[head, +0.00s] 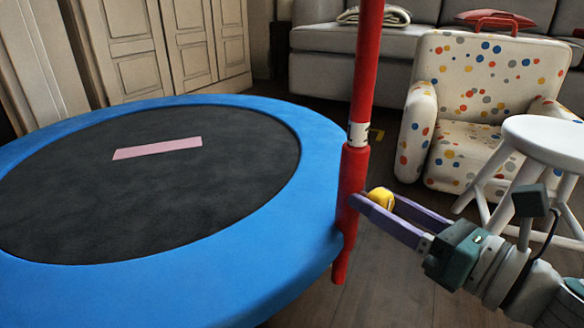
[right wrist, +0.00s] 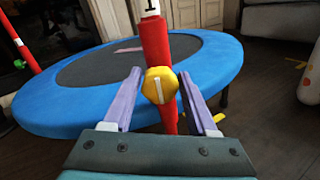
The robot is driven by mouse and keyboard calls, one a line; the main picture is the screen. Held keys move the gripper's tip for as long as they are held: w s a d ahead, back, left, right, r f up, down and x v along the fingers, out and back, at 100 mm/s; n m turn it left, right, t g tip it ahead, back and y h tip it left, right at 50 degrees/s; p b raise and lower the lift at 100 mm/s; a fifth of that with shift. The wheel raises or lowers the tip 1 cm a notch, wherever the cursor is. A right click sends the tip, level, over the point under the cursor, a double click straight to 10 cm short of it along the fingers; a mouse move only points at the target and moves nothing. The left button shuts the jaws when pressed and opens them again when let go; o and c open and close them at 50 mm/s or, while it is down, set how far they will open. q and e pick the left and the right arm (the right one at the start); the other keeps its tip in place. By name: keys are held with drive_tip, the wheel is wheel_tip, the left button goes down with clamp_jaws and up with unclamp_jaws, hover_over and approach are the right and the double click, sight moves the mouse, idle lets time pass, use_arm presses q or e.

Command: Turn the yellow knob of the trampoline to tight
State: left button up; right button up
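The trampoline (head: 285,240) has a blue rim, a black mat and a red post (head: 366,80) at its right side. The yellow knob (head: 382,198) sits on the lower part of the red post. In the right wrist view the yellow knob (right wrist: 160,85) is a faceted disc with a pale upright bar on its face. My right gripper (head: 372,203) is open, with its purple fingers either side of the knob. In the right wrist view the fingers (right wrist: 158,84) show gaps to the knob on both sides. My left gripper is not in view.
A white stool (head: 545,140) stands close beside my right arm. A dotted armchair (head: 480,90) and a grey sofa (head: 320,40) stand behind. Bare wooden floor (head: 375,285) lies in front of the post.

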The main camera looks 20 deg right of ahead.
clamp_jaws()
drive_tip(key=shift+m, duration=0.4)
drive_tip(key=m+p, duration=0.1)
drive_tip(key=m, duration=0.2)
drive_tip(key=shift+r, duration=0.1)
drive_tip(key=m+p, duration=0.2)
drive_tip(key=m, duration=0.3)
drive_tip(key=shift+d, duration=0.15)
drive_tip(key=m+p, duration=0.1)
drive_tip(key=m, duration=0.3)
drive_tip(key=shift+m, duration=0.4)
drive_tip(key=m, duration=0.3)
drive_tip(key=shift+f+p, duration=0.25)
drive_tip(key=shift+p, duration=0.05)
drive_tip(key=shift+m, duration=0.6)
